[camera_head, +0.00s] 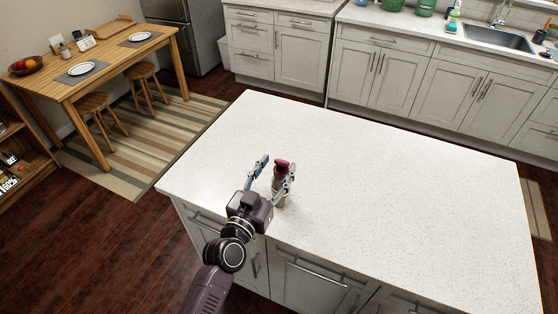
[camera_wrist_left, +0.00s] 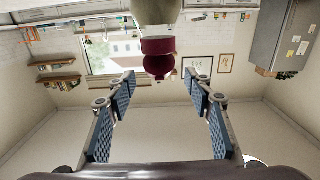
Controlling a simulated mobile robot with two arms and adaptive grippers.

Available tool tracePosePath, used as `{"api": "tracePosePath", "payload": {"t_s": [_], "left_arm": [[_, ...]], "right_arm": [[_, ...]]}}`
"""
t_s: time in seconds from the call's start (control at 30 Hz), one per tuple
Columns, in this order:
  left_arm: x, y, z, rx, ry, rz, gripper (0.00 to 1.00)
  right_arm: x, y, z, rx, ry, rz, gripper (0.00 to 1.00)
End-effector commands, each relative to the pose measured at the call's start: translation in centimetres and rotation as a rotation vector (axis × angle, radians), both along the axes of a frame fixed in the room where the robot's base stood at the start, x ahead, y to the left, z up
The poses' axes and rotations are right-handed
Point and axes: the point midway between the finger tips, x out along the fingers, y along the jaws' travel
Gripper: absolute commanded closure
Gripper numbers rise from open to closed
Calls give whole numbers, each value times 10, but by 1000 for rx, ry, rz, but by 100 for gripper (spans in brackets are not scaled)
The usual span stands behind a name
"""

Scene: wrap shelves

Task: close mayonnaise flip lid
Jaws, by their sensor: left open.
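The mayonnaise bottle (camera_head: 279,186) stands upright on the white island counter near its front edge. Its dark red flip lid (camera_head: 283,164) sits at the top. In the left wrist view, which appears upside down, the pale bottle body (camera_wrist_left: 155,12) comes in at the top edge, with the red cap (camera_wrist_left: 158,46) and the rounded lid flap (camera_wrist_left: 158,66) beyond it. The flap looks raised from the cap. My left gripper (camera_head: 276,168) is open, with its blue-padded fingers on either side of the lid and apart from it. Part of the bottle is hidden behind the gripper. My right gripper is not in view.
The island counter (camera_head: 400,200) is otherwise bare, with free room right of and behind the bottle. Its front and left edges are close to my left arm. A dining table (camera_head: 115,62) with stools stands at left. A sink (camera_head: 500,38) and cabinets line the back.

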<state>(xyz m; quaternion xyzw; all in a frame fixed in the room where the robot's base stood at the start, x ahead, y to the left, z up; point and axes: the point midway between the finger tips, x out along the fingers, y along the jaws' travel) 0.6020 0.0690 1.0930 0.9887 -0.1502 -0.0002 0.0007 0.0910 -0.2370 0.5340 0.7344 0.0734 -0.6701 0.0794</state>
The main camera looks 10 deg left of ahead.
Motion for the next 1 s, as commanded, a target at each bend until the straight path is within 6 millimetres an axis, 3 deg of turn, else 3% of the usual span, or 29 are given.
{"api": "tracePosePath", "payload": {"t_s": [0.2,0.5,0.87,1.0], "left_arm": [[16,-5,0,0,1,-1,52],[18,-6,-1,1,1,-1,52],[18,-6,-1,1,1,-1,91],[18,-6,-2,1,-3,-1,93]], "right_arm": [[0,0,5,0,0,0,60],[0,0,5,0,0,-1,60],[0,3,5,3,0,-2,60],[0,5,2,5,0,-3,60]]}}
